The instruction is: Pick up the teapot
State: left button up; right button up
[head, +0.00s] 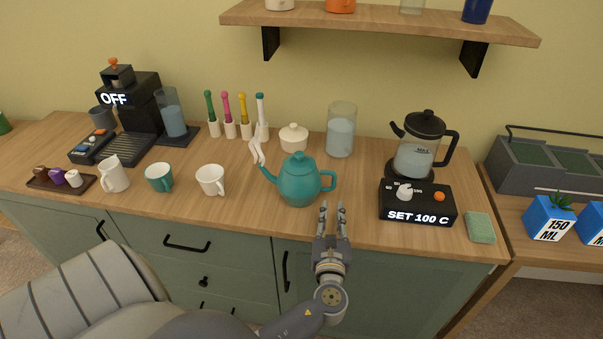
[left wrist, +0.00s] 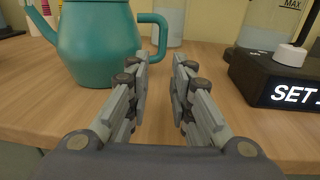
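The teal teapot (head: 298,183) stands upright on the wooden counter, its spout to the left and its handle to the right. White wisps show at the spout tip. In the left wrist view the teapot (left wrist: 98,45) is at the upper left, its handle pointing right and its top cut off. My left gripper (head: 332,212) is at the counter's front edge, just right of and nearer than the teapot. In the left wrist view my gripper (left wrist: 160,80) has its fingers apart with nothing between them, and the handle is beyond the left finger. My right gripper is not in view.
A black kettle base (head: 418,203) with a glass kettle (head: 415,160) stands right of my gripper. A white cup (head: 211,180) is left of the teapot. A white lidded bowl (head: 293,137) and a glass container (head: 341,130) stand behind it. A shelf (head: 380,20) hangs above.

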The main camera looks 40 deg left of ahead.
aim_at(334, 186)
pick_arm(q)
jog(key=x, duration=0.2)
jog(key=shift+w+a+r, duration=0.1)
jog(key=shift+w+a, duration=0.1)
jog(key=shift+w, duration=0.05)
jog(key=p+x, duration=0.1)
jog(key=x, duration=0.3)
jog(key=shift+r, duration=0.1)
jog(key=x, duration=0.4)
jog(key=shift+w+d, duration=0.1)
jog(key=shift+w, duration=0.2)
grip_shut()
jog(key=shift+r, duration=0.1)
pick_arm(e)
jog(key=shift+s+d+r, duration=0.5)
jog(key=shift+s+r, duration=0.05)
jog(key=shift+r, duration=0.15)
